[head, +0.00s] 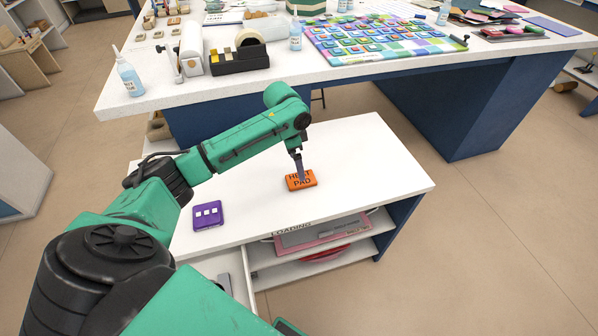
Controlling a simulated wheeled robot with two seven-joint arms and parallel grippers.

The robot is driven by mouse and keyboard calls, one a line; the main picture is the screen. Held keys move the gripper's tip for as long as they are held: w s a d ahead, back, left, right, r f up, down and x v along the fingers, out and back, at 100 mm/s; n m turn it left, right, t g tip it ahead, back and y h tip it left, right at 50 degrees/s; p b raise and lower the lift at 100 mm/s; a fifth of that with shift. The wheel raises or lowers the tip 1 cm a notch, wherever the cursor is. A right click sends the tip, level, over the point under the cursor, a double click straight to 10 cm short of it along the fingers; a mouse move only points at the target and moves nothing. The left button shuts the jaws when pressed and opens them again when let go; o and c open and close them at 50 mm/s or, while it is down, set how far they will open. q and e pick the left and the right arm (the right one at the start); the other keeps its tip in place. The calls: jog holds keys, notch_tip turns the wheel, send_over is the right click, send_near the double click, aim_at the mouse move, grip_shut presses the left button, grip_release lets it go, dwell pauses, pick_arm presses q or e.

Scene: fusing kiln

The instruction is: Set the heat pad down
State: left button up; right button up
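The heat pad (301,184) is a small orange block with dark lettering on its top. It is at the white top of the low cabinet (370,165), near the middle. My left gripper (299,174) points down at the pad, with its fingertips over or at the pad's upper part. The fingers are small and partly cover the lettering. I cannot tell whether they grip the pad, or whether the pad rests on the surface or hangs just above it. My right gripper is not in view.
A purple block (208,215) with white squares lies left of the pad. The cabinet's open shelves (325,248) hold flat boards. Behind stands a big worktable (290,85) with bottles, a tape dispenser and a colourful tile panel (375,40). The cabinet top's right side is clear.

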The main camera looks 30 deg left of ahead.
pick_arm(q)
jog(key=r, duration=0.5)
jog(key=shift+s+a+r, duration=0.25)
jog(key=shift+s, duration=0.1)
